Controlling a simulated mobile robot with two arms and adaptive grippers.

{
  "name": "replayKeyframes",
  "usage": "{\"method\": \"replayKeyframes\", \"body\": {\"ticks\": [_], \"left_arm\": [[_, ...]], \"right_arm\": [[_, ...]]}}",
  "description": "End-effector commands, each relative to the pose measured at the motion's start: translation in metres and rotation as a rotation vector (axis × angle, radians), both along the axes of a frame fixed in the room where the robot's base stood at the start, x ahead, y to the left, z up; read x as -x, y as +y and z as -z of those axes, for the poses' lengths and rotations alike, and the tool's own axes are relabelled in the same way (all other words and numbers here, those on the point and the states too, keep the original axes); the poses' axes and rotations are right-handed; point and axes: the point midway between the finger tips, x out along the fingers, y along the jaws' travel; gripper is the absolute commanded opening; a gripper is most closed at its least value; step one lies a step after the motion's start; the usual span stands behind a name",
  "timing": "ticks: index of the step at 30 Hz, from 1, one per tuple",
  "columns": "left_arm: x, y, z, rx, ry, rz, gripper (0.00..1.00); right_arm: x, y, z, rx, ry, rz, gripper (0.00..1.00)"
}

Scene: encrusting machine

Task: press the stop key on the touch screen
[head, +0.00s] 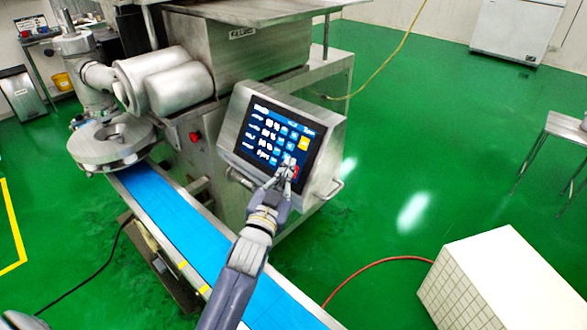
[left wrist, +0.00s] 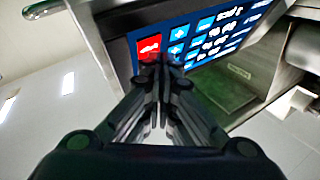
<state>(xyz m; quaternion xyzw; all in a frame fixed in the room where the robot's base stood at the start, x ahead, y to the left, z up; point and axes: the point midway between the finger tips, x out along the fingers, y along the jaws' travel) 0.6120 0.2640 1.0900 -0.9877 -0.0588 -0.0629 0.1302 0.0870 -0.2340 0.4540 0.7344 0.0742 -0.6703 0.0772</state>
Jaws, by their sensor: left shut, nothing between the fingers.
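The touch screen (head: 262,125) is a dark blue panel with rows of light blue keys, set in a tilted steel box on the machine. A red key, which looks like the stop key (head: 296,171), sits at its lower right corner; it also shows in the left wrist view (left wrist: 149,46) with a white mark. My left gripper (head: 288,164) is shut and empty, its fingertips at the red key and partly covering that corner. In the left wrist view the fingertips (left wrist: 162,64) overlap the key's lower edge. I cannot tell whether they touch it. My right gripper is out of view.
Steel handles (head: 334,190) stick out at the box's sides. A blue conveyor belt (head: 178,222) runs below, left of the box. A red button (head: 195,137) is on the machine body. A white tiled block (head: 497,270) stands at lower right.

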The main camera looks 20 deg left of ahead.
Motion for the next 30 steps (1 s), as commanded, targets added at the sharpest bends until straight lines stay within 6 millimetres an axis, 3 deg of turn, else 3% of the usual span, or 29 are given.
{"method": "replayKeyframes", "body": {"ticks": [13,24,30], "left_arm": [[0.006,0.002,-0.005,-0.001,-0.001,0.0,0.0],[0.035,0.012,-0.025,-0.002,0.001,-0.001,0.0],[0.044,0.015,-0.029,-0.001,-0.001,0.0,0.0]], "right_arm": [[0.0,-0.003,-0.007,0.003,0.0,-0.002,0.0],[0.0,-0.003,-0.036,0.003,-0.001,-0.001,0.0],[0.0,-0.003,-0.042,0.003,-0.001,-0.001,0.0]]}}
